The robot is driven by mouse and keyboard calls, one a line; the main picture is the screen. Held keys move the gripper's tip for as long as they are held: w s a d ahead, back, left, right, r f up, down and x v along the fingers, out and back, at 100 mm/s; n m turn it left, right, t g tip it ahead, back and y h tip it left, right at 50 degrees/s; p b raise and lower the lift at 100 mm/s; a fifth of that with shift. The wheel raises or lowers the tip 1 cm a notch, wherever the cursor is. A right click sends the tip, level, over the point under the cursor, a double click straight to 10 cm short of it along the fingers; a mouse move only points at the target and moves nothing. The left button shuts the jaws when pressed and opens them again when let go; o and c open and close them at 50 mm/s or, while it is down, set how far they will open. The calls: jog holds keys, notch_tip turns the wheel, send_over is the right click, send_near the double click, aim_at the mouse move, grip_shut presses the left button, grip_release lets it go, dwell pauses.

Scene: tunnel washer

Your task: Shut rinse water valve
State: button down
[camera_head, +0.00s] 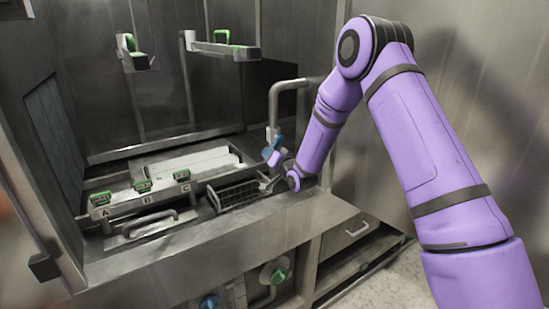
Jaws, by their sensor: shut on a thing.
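A bent metal water pipe (276,105) rises at the back right of the washer. Low on it is a small blue handle (273,154), which I take to be the rinse water valve; it looks tilted. My gripper (271,174) is just below the handle at the end of my purple arm. It appears to be shut on the handle's lower part, but the contact is small and partly hidden by my wrist. How far the valve is turned cannot be made out.
A wire basket (238,194) sits just left of my gripper. Green-handled parts marked A, B and C line a ledge (140,202) further left. Below the metal counter (222,243) are a green knob (279,276) and a blue knob (209,302). A wall stands close on the right.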

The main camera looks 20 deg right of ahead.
jog(key=m, duration=0.1)
jog(key=a+r+m, duration=0.1)
jog(key=m, duration=0.1)
jog(key=shift+s+r, duration=0.15)
jog(key=shift+s, duration=0.05)
jog(key=m, duration=0.1)
jog(key=r+m, duration=0.1)
jog(key=shift+s+a+r+m, duration=0.1)
jog(key=shift+a+r+m, duration=0.05)
jog(key=shift+a+m, duration=0.2)
jog(key=shift+s+a+r+m, duration=0.1)
jog(key=shift+r+m, duration=0.3)
jog(key=shift+m, duration=0.35)
jog(key=shift+w+a+r+m, duration=0.15)
jog(key=shift+r+m, duration=0.3)
jog(key=shift+m, duration=0.3)
jog(key=shift+s+a+r+m, duration=0.15)
jog(key=shift+r+m, duration=0.25)
jog(key=shift+m, duration=0.35)
jog(key=c, duration=1)
grip_release()
jog(key=shift+o, duration=0.2)
jog(key=shift+r, duration=0.1)
jog(key=shift+d, duration=0.1)
jog(key=v, duration=1)
jog(key=shift+s, duration=0.4)
